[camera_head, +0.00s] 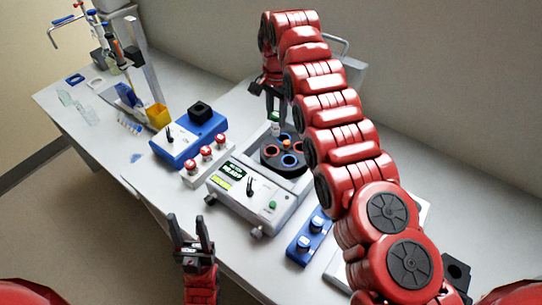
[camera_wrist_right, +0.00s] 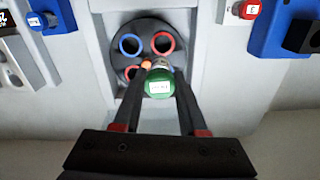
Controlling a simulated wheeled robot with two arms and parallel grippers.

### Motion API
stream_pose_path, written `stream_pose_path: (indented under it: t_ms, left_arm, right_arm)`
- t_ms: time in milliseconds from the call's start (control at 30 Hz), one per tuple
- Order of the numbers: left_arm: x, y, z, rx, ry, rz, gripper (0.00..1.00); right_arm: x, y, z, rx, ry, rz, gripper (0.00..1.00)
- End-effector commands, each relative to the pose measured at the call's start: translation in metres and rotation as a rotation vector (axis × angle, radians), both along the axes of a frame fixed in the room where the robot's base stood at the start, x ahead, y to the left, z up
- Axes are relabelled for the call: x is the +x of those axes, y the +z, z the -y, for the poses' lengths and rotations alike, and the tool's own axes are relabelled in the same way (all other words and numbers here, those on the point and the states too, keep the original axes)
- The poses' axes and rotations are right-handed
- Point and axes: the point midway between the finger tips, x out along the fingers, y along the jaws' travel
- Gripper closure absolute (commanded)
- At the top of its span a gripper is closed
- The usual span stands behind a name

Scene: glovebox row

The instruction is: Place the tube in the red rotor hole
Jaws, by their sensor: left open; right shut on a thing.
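My right gripper (camera_head: 271,106) is shut on a tube with a green cap (camera_wrist_right: 158,84) and a white label. It holds the tube above the black rotor (camera_wrist_right: 147,28) of the centrifuge (camera_head: 228,205). The rotor has a red-ringed hole (camera_wrist_right: 163,43), a blue-ringed hole (camera_wrist_right: 130,44) and an orange centre knob (camera_wrist_right: 146,64). Another red ring (camera_wrist_right: 133,72) is partly hidden by the gripper. The tube's lower end is hidden below its cap in the wrist view, so I cannot tell its gap to the rotor. My left gripper (camera_head: 190,224) is open and empty, in front of the bench.
A blue device (camera_head: 180,145) and a rack with red-capped vials (camera_head: 206,160) stand left of the centrifuge. A yellow container (camera_head: 158,115) and pipettes on a stand are further left.

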Motion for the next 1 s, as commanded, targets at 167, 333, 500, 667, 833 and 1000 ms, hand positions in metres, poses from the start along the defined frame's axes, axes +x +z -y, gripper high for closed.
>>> stream_pose_path:
  t_ms: [167,333,500,667,833,1000]
  left_arm:
    - [0.0,0.003,0.0,0.0,0.0,0.0,0.5]
    - [0.0,0.011,0.0,0.0,0.0,0.0,0.5]
    - [0.0,0.027,0.0,0.0,0.0,0.0,0.5]
    - [0.0,0.032,0.0,0.0,0.0,0.0,0.5]
    - [0.0,0.036,0.0,0.0,0.0,0.0,0.5]
    - [0.0,0.038,0.0,0.0,0.0,0.0,0.5]
  right_arm:
    - [-0.004,-0.004,-0.012,-0.004,-0.063,-0.006,1.0]
    - [-0.004,-0.019,-0.012,-0.005,-0.067,-0.005,1.0]
    - [-0.006,-0.049,-0.012,-0.006,-0.065,-0.011,1.0]
    - [-0.004,-0.067,-0.012,-0.005,-0.064,-0.006,1.0]
    - [-0.004,-0.086,-0.012,-0.005,-0.064,-0.008,1.0]
    - [-0.005,-0.101,-0.012,-0.004,-0.064,-0.007,1.0]
